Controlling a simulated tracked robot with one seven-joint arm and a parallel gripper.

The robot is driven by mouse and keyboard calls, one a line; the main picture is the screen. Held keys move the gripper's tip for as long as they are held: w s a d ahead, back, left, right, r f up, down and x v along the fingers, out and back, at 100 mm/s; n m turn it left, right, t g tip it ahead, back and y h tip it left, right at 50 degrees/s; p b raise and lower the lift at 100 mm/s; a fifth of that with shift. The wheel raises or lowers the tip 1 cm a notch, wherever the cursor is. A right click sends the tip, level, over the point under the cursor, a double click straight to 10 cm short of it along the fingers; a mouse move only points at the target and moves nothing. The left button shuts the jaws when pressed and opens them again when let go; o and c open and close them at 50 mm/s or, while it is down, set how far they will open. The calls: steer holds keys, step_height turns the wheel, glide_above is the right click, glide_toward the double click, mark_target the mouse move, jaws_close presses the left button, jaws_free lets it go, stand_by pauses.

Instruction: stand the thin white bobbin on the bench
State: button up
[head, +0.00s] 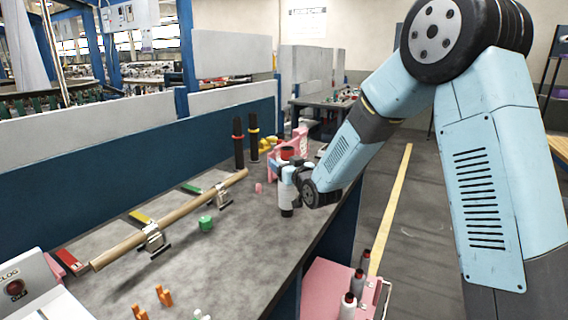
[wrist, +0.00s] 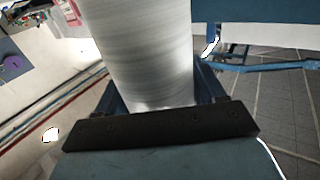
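A thin white bobbin (head: 286,194) with a dark lower end is upright in my gripper (head: 298,177) in the head view, over the bench's right part. In the wrist view, the white bobbin (wrist: 148,50) fills the space between the fingers (wrist: 160,100), and my gripper is shut on it. The grey bench (head: 240,245) lies below. I cannot tell whether the bobbin's lower end touches the bench top or hangs just above it.
A wooden rod (head: 180,215) on metal clamps crosses the bench, with a green spool (head: 206,224) beside it. Two dark bobbins (head: 239,145) stand at the back by a pink stand (head: 290,150).

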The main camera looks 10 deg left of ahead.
steer(key=o, duration=0.4)
steer(key=v, duration=1.4)
